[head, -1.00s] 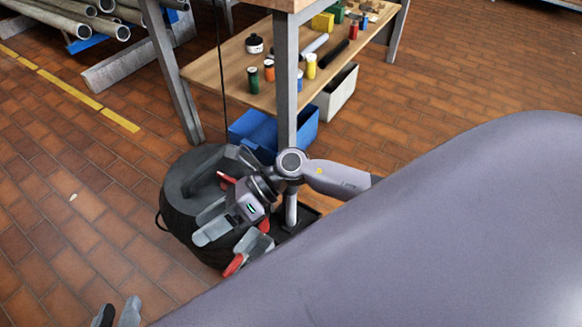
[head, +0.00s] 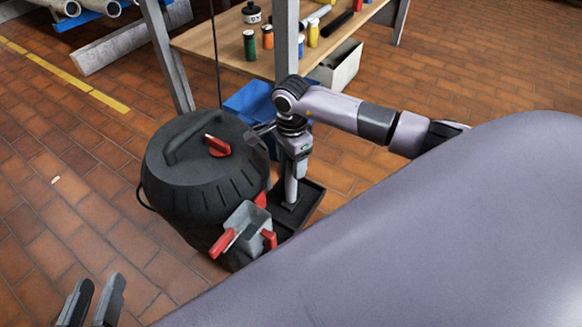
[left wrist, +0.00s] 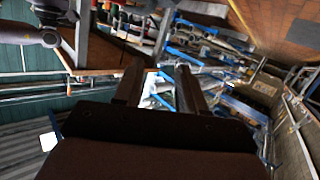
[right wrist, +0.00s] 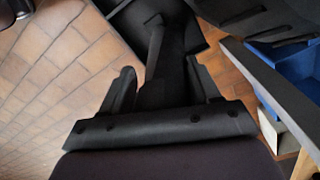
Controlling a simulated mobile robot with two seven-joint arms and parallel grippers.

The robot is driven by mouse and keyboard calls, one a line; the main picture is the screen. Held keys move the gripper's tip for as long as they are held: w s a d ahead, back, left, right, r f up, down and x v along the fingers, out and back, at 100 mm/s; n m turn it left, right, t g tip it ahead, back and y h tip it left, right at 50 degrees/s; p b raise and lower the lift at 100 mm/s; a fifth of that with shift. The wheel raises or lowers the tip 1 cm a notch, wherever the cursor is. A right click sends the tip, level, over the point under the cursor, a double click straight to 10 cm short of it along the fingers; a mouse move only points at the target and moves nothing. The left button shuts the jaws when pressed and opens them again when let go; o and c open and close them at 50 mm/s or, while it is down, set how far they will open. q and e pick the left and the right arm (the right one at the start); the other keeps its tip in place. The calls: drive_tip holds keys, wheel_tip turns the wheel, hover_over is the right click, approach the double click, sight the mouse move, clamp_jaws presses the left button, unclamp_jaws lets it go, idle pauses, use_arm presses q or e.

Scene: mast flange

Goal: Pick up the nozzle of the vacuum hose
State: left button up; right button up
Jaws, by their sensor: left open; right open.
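My right gripper (head: 293,178) is open, pointing down over the nozzle. It also shows in the right wrist view (right wrist: 165,90), one finger on either side of the tube; I cannot tell whether they touch it. My left gripper (head: 92,300) is open and empty at the lower left, away from the nozzle.
A workbench (head: 225,48) with bottles on its lower shelf stands behind the nozzle, a leg close to my right arm. A blue bin (head: 248,101) and a white bin (head: 338,68) sit beneath it. Pipes lie far left.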

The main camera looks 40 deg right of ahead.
wheel_tip(320, 180, down, 2)
drive_tip(key=shift+f, duration=0.15)
drive_tip(key=c, duration=1.1)
drive_tip(key=shift+r, duration=0.2)
